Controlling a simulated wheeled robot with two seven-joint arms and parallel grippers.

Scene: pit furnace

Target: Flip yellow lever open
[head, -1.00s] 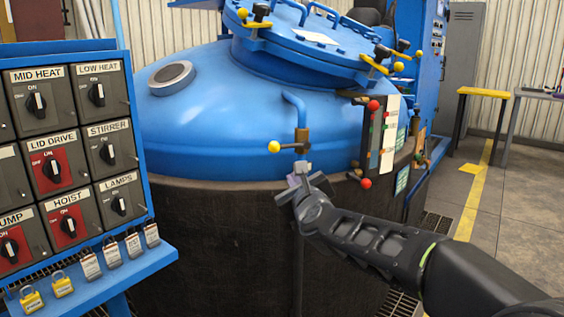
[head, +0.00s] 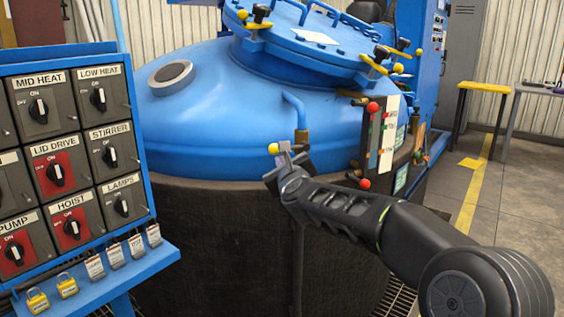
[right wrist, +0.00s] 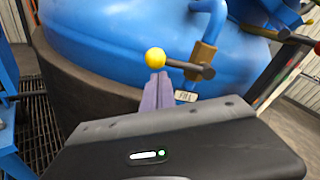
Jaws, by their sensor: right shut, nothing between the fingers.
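The yellow lever knob (head: 273,148) is at the left end of a short dark handle on a brass valve (head: 302,137), below a bent blue pipe on the furnace. In the right wrist view the yellow knob (right wrist: 155,57) and its handle lie across the picture, left of the brass body (right wrist: 202,60). My right gripper (head: 286,149) is shut and empty, with its tips right at the knob and handle. In the right wrist view its fingers (right wrist: 158,82) end just below the knob; I cannot tell whether they touch. My left gripper is not in view.
The blue furnace dome (head: 220,110) sits behind the valve. Red-knobbed levers (head: 365,183) stand by a tag board on the right. A switch panel (head: 75,150) with padlocks below stands on the left.

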